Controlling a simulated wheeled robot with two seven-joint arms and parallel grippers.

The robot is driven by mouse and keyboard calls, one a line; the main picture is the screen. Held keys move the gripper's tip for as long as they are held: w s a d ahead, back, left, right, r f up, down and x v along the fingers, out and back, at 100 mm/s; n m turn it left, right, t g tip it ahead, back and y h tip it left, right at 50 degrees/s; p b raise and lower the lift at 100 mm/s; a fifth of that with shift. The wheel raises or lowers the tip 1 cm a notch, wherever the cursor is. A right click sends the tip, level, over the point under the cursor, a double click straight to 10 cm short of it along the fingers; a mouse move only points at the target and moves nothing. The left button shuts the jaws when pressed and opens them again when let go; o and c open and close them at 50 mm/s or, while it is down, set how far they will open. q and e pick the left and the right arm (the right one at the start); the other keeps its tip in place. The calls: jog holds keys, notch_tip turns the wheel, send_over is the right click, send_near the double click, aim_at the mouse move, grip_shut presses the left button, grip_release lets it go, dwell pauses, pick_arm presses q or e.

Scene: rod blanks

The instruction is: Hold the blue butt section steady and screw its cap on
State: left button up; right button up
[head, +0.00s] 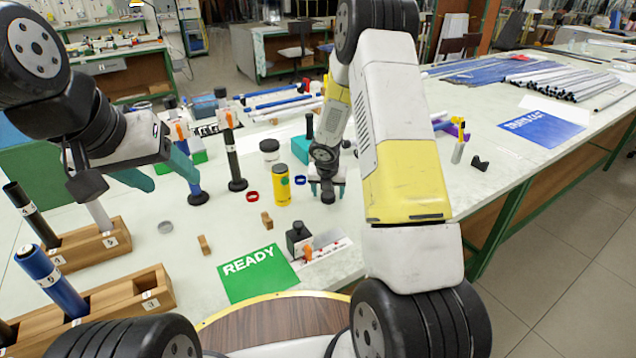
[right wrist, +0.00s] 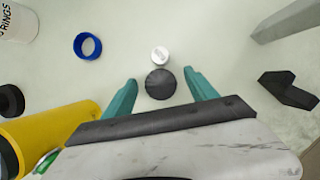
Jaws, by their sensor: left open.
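A thick blue tube with a white label, seemingly the blue butt section (head: 55,283), leans in the front wooden rack at the lower left. My left gripper (head: 165,187) is open and empty above the table, up and right of that tube. My right gripper (head: 327,192) points down at the table right of the yellow canister. In the right wrist view its teal fingers (right wrist: 161,77) are apart, with a round black piece (right wrist: 160,84), possibly the cap, between them and gaps on both sides.
Wooden racks (head: 120,297) fill the lower left. The yellow canister (head: 282,187), blue ring (head: 300,180), red ring (head: 252,196) and black wedge (head: 480,163) are nearby. A green READY card (head: 257,272) lies in front.

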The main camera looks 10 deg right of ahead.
aim_at(328, 195)
jog(key=c, duration=1.3)
jog(key=shift+r, duration=0.1)
jog(key=shift+r, duration=0.85)
jog(key=shift+v, duration=0.95)
jog(key=s+a, duration=0.2)
jog(key=s, duration=0.2)
jog(key=s+a+r, duration=0.1)
jog(key=s+a, duration=0.1)
jog(key=s, duration=0.3)
jog(key=s+a, duration=0.2)
jog(key=s, duration=0.3)
jog(key=shift+a+r, duration=0.1)
jog(key=shift+r, duration=0.05)
